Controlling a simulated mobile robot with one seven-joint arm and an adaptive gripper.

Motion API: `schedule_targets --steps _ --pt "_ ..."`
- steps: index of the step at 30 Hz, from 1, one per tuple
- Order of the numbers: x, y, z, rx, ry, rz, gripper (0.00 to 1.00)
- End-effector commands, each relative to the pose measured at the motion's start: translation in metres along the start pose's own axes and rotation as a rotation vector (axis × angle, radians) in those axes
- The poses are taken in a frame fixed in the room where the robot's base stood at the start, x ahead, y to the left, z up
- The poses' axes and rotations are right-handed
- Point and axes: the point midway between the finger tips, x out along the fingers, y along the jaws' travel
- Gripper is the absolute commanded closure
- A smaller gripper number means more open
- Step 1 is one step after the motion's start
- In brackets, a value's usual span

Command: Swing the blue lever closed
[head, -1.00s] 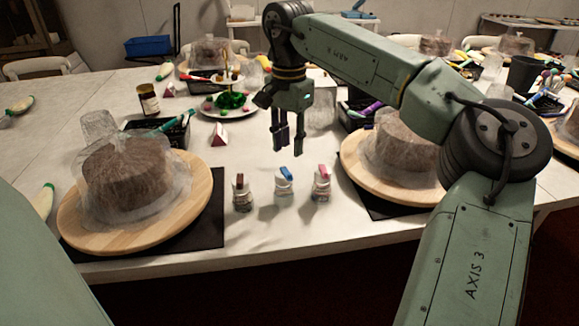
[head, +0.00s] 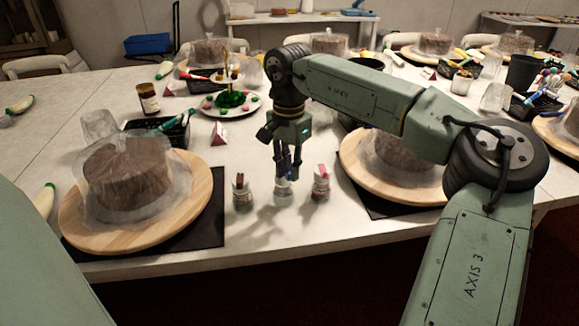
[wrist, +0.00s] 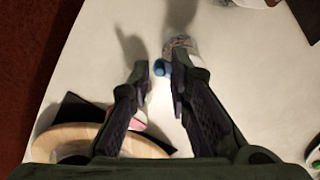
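The blue lever sits on top of a small white bottle (head: 283,188), the middle one of three near the table's front. My gripper (head: 284,173) points down right over this bottle and hides most of the lever in the head view. In the wrist view the blue lever (wrist: 162,67) shows between the fingertips of my gripper (wrist: 156,74), close to the right finger. The fingers are apart, with a gap between them. I cannot tell whether a finger touches the lever.
A bottle with a brown lever (head: 241,190) stands to the left, and one with a pink lever (head: 321,183) to the right. Wrapped cakes on wooden turntables stand left (head: 72,222) and right (head: 352,165). The table in front of the bottles is clear.

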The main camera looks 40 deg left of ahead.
Motion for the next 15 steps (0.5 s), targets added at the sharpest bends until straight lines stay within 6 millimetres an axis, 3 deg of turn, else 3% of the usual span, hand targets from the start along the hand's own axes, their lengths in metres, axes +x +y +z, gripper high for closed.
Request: schedule_targets --steps 7,15 --pt "-0.0003 0.0 -0.0001 0.0 0.0 0.0 1.0" --pt "-0.0004 0.0 -0.0001 0.0 0.0 0.0 1.0"
